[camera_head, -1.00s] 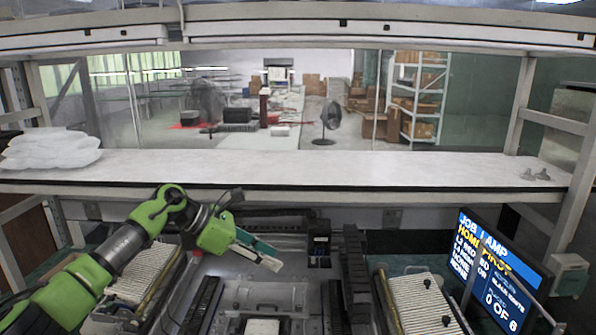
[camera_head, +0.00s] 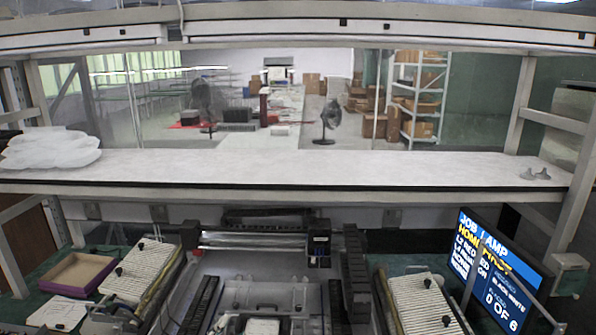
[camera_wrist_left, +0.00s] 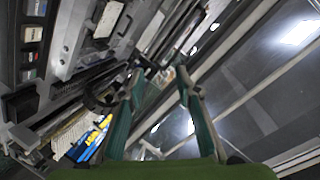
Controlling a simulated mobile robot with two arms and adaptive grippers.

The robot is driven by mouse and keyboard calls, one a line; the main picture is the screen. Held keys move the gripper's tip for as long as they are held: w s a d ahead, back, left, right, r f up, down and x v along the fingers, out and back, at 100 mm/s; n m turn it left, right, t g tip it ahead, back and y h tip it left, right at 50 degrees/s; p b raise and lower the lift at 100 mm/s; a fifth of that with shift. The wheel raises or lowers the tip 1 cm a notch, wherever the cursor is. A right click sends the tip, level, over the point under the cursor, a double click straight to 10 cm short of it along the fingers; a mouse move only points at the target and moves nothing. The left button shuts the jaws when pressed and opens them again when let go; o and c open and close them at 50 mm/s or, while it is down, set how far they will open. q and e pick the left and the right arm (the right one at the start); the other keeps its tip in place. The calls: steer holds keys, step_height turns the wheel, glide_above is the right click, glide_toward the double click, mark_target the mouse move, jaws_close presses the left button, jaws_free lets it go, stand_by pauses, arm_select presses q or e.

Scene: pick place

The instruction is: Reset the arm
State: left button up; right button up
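My left arm and gripper are out of the head view. In the left wrist view my left gripper (camera_wrist_left: 160,75) shows two teal fingers standing apart, with nothing held between them. Its green body fills the bottom edge of that view. Past the fingertips are blurred bench parts and a dark glass pane, and no contact shows. My right gripper is in neither view.
Below the long white shelf (camera_head: 300,168) a machine (camera_head: 262,295) stands between two ribbed trays, left (camera_head: 145,270) and right (camera_head: 418,302). An open box (camera_head: 78,273) lies far left. A screen (camera_head: 495,270) stands right. The space above the machine is clear.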

arm_select(q)
steer(key=s+a+f+n+g, duration=0.25)
steer(key=s+f+g, duration=0.2)
steer(key=s, duration=0.65)
steer(key=s+a+f+n+g, duration=0.1)
steer(key=s+f+n+g, duration=0.2)
steer(key=s+f, duration=0.5)
steer(key=s+a+f+n+g, duration=0.2)
steer(key=s+f+n+g, duration=0.15)
steer(key=s, duration=0.95)
step_height(320, 180, down, 36)
steer(key=s+g+b, duration=0.1)
steer(key=g+b, duration=0.1)
steer(key=b, duration=1)
steer(key=s+a+f+b, duration=0.1)
steer(key=s+f+b, duration=0.4)
steer(key=f, duration=0.8)
steer(key=s+a+f+g+b, duration=0.1)
steer(key=s+f+b, duration=0.4)
steer(key=s+f, duration=0.7)
step_height(320, 180, down, 2)
steer(key=shift+s+a+m+y, duration=0.3)
steer(key=shift+a+m+y, duration=0.1)
steer(key=shift+a, duration=0.15)
